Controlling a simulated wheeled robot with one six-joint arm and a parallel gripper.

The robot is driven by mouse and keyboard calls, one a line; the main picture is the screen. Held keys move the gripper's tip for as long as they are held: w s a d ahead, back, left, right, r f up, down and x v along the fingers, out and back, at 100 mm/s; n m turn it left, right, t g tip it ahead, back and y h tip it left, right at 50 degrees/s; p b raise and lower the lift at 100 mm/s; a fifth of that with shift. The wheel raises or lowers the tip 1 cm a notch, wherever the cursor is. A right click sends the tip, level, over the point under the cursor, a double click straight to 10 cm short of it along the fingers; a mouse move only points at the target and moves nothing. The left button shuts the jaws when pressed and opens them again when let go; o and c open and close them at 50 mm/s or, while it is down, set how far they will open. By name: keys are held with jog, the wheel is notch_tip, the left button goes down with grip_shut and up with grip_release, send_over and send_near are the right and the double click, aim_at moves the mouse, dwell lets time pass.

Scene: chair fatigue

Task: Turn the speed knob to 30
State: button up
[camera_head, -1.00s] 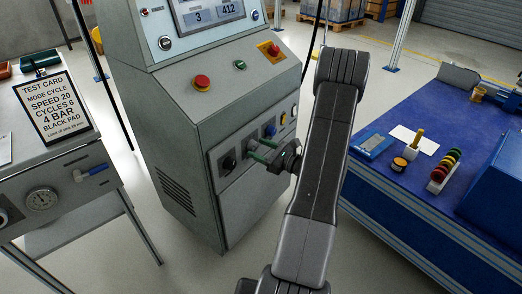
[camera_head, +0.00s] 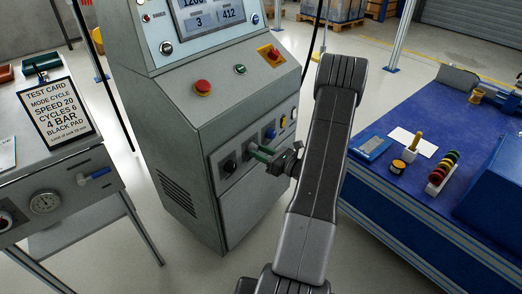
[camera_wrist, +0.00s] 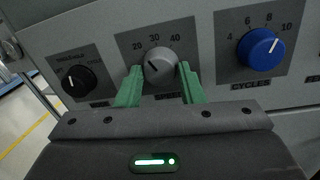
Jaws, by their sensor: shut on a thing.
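The speed knob (camera_wrist: 161,66) is a round grey dial on the machine's front panel, with 20, 30 and 40 printed around its top. Its dark pointer mark lies on the left side, leaning up and left towards 20. My gripper (camera_wrist: 160,69) has its green fingers on the left and right sides of the knob, shut on it.
A red button (camera_head: 203,88) is on the sloped panel above. The blue bench (camera_head: 385,190) stands right of my arm.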

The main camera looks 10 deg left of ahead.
jog(key=m+p, duration=0.2)
jog(key=m, duration=0.2)
jog(key=shift+m, duration=0.4)
jog(key=shift+f, duration=0.1)
jog(key=o, duration=1)
jog(key=shift+d, duration=0.1)
jog(key=v, duration=0.6)
jog(key=p+v, duration=0.1)
jog(key=v, duration=0.6)
jog(key=shift+s+d+f, duration=0.2)
jog(key=shift+s+d, duration=0.05)
